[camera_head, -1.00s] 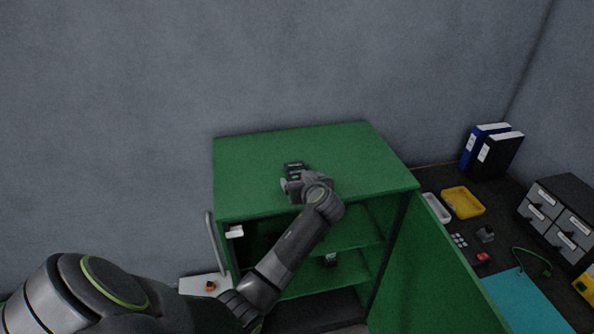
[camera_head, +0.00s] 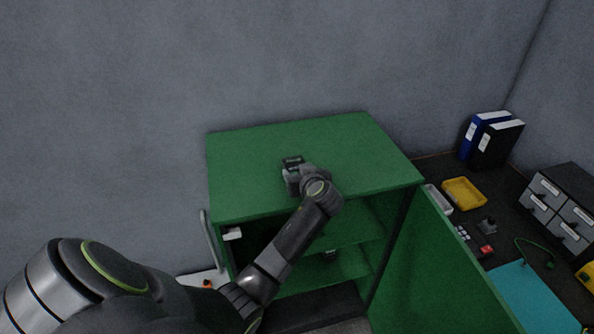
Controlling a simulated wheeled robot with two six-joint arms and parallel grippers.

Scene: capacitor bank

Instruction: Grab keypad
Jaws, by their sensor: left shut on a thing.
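The keypad (camera_head: 292,161) is a small dark device with a lighter patch, at the top of the green cabinet (camera_head: 240,156). My left gripper (camera_head: 292,172) is over the cabinet top and shut on the keypad. The gripper and wrist hide the keypad's near part. I cannot tell whether the keypad still touches the cabinet top. My right gripper is not in view.
The cabinet's green door (camera_head: 435,265) stands open to the right, showing shelves with a small dark item (camera_head: 329,256). A dark bench at right holds a yellow tray (camera_head: 463,194), binders (camera_head: 495,143), a drawer unit (camera_head: 557,210) and a cyan mat (camera_head: 528,298).

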